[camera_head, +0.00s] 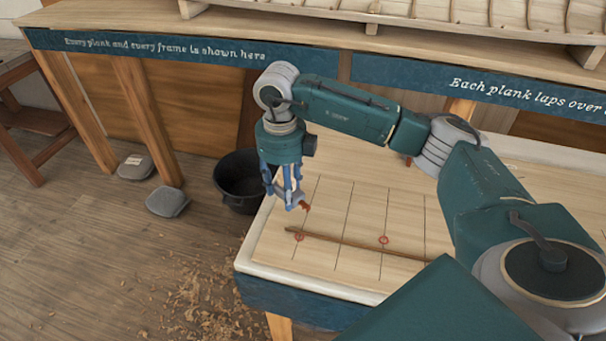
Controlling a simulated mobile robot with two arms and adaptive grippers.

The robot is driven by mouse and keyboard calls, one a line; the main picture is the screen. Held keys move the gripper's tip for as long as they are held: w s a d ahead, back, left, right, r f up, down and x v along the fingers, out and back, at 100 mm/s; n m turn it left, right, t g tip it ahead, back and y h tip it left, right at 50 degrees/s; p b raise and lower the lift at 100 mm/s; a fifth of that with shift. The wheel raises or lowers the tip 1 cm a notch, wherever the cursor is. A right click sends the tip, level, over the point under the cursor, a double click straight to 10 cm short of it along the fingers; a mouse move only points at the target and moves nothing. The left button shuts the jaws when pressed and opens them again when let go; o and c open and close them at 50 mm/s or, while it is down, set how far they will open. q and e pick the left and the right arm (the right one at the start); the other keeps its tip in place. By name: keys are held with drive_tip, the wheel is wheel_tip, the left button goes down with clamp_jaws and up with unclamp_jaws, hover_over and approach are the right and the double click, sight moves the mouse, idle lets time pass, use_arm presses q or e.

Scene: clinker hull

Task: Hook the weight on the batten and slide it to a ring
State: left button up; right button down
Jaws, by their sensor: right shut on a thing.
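My right gripper (289,198) points down over the near left part of the pale board (340,200). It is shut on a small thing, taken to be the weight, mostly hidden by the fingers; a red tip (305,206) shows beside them. The thin brown batten (345,241) lies across the board below and to the right of the gripper, apart from it. My left gripper is not in view.
A black bucket (240,180) stands on the floor left of the board. Two grey pads (167,202) lie by the bench legs. A long bench with blue sign boards (190,48) runs behind. My right arm covers much of the board's right side.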

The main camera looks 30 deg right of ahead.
sight(302, 217)
drive_tip(key=shift+d+f+m+b, duration=0.4)
drive_tip(key=shift+d+f+m, duration=0.5)
drive_tip(key=shift+f+m, duration=0.8)
drive_tip(key=shift+d+f+m+b, duration=0.35)
drive_tip(key=shift+d+f+m, duration=0.6)
drive_tip(key=shift+m, duration=1.35)
drive_tip(key=shift+d+f+m+b, duration=0.4)
drive_tip(key=shift+d+f+m, duration=0.4)
drive_tip(key=shift+f+m, duration=0.95)
drive_tip(key=shift+r+m, duration=0.2)
drive_tip(key=shift+m, duration=0.05)
drive_tip(key=shift+s, duration=0.1)
drive_tip(key=shift+f+b, duration=0.4)
drive_tip(key=shift+f, duration=0.05)
drive_tip(key=shift+a, duration=0.1)
drive_tip(key=shift+s+a, duration=0.35)
